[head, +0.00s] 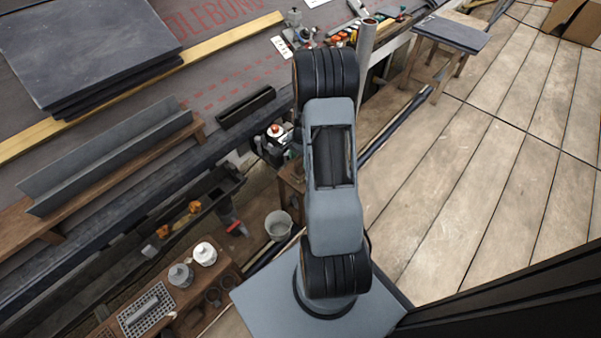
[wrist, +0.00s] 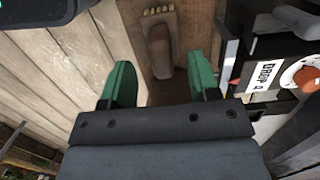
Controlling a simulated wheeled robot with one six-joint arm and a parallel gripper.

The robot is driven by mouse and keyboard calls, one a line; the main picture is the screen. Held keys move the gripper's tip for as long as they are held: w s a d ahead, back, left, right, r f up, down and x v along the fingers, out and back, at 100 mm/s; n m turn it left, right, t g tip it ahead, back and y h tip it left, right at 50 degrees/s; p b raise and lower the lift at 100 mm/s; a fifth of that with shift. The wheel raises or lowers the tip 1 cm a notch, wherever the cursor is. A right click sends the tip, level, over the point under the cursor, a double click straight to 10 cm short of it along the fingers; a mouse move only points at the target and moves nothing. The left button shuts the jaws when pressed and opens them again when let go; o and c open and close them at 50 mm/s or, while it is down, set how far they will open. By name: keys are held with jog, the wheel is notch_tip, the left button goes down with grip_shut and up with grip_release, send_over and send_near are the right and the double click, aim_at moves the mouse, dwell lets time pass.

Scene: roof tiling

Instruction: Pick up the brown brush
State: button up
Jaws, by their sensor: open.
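The brown brush (wrist: 159,48) shows in the wrist view, with its pale bristle end at the top and its handle pointing down toward my gripper. It lies on a brown wooden surface. My gripper (wrist: 161,66) is open, its two green fingers apart on either side of the line of the handle. The brush is ahead of the fingers, and nothing is held. The lower end of the handle is hard to make out. In the head view I cannot make out the brush or my gripper; my arm covers the middle.
A black device (wrist: 285,70) with a white label and round knob stands close on the right in the wrist view. In the head view, a grey bucket (head: 278,224) stands below the roof edge, dark slates (head: 90,45) lie upper left, and open plank floor (head: 500,170) spreads right.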

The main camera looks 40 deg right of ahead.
aim_at(300, 167)
jog(key=shift+a+f+b, duration=0.15)
jog(key=shift+f+b, duration=1.35)
jog(key=shift+f, duration=1.15)
jog(key=shift+c, duration=0.2)
jog(key=shift+r, duration=0.1)
jog(key=c, duration=0.6)
